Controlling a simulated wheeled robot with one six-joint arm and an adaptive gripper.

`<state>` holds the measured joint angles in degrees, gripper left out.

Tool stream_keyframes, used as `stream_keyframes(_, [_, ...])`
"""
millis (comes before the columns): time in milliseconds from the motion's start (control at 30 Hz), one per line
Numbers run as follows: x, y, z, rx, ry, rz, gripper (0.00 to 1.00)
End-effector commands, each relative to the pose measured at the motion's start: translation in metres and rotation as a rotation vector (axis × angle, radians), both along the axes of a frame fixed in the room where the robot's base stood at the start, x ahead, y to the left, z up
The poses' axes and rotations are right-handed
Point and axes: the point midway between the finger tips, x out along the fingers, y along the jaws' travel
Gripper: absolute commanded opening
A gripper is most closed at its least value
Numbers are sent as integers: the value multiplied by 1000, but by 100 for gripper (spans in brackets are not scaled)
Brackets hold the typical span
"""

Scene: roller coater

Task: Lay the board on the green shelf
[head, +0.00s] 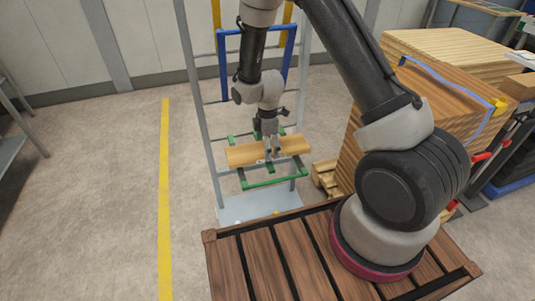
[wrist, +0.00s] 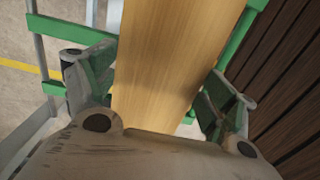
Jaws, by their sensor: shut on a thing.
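The board (head: 240,155) is a flat light-wood plank at the green shelf (head: 272,183), lying crosswise over its bars in the head view. I cannot tell whether it rests on the bars or is just above them. My gripper (head: 269,155) points down and is shut on the board near its middle. In the wrist view the board (wrist: 175,60) runs away between the two fingers of my gripper (wrist: 160,100), and green shelf bars (wrist: 243,32) show on both sides of it. The board's underside is hidden.
The shelf belongs to a grey upright rack with a blue frame (head: 222,70) above and a pale lower plate (head: 258,206). A dark slatted wooden deck (head: 262,262) is in front. Stacked boards (head: 445,100) stand at the right. Floor left of the yellow line (head: 165,190) is clear.

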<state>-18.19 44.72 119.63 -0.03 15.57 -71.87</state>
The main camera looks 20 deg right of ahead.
Motion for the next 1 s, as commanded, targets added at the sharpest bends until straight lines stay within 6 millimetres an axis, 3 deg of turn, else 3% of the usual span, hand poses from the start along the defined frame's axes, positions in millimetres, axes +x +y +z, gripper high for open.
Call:
stream_keyframes(233, [-1,0,-36,-1,3,-1,50])
stream_keyframes(600, [0,0,-41,0,1,-1,50])
stream_keyframes(633, [-1,0,-42,-1,2,-1,86])
stream_keyframes(700, [-1,0,-42,0,1,-1,99])
stream_keyframes(1000, [0,0,-41,0,1,-1,100])
